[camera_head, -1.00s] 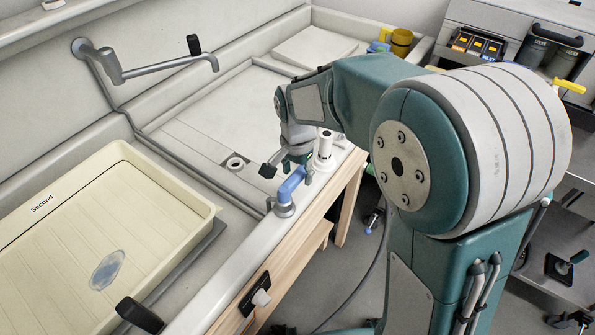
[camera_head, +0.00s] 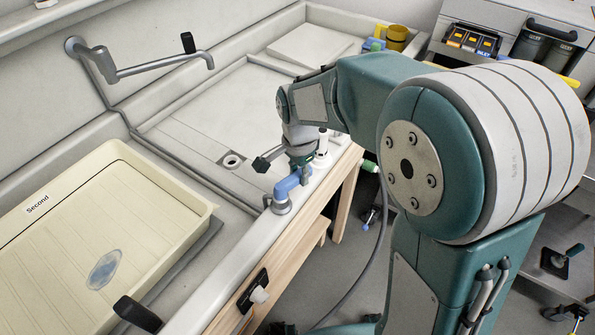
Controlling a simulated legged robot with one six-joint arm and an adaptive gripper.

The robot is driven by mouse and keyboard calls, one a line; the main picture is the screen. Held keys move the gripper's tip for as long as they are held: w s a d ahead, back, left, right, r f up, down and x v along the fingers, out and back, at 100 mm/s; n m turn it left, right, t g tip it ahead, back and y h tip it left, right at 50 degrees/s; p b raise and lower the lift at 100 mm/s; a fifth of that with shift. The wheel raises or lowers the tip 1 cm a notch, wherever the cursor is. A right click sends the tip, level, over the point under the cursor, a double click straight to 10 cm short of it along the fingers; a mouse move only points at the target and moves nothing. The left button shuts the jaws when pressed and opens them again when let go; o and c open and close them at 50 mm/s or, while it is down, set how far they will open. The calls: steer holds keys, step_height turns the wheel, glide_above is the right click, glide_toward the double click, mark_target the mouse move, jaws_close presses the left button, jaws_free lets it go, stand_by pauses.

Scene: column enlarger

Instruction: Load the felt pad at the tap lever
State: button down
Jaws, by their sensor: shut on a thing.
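The blue tap lever (camera_head: 288,187) sits on a grey round base on the sink's front ledge. My gripper (camera_head: 303,166) points down at the lever's upper end and overlaps it in the picture. Whether they touch I cannot tell. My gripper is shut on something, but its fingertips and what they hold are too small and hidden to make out. A dark block (camera_head: 261,165) on a short rod sticks out to the left beside my gripper; I cannot tell whether it is held. I cannot pick out a felt pad.
A cream tray (camera_head: 150,203) marked "Second" lies at left. A wall tap (camera_head: 150,69) with a black-tipped handle reaches over the sink. A drain (camera_head: 232,161) is left of my gripper. A white cylinder (camera_head: 322,147) stands close behind it. A yellow cup (camera_head: 397,38) stands at the back.

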steer(key=shift+w, duration=0.1)
steer(key=shift+c, duration=2.2)
jaws_free()
steer(key=shift+r, duration=0.1)
step_height(320, 180, up, 12)
steer(key=shift+a, duration=0.1)
steer(key=s+d+n+t, duration=0.2)
steer(key=s+d+n, duration=0.3)
steer(key=s, duration=0.4)
steer(key=s+d+n+t, duration=0.3)
steer(key=s+d+n, duration=0.2)
steer(key=s, duration=0.4)
steer(key=shift+s+d+r+n+t, duration=0.15)
steer(key=shift+d+r+n+t, duration=0.2)
steer(key=shift+d, duration=0.45)
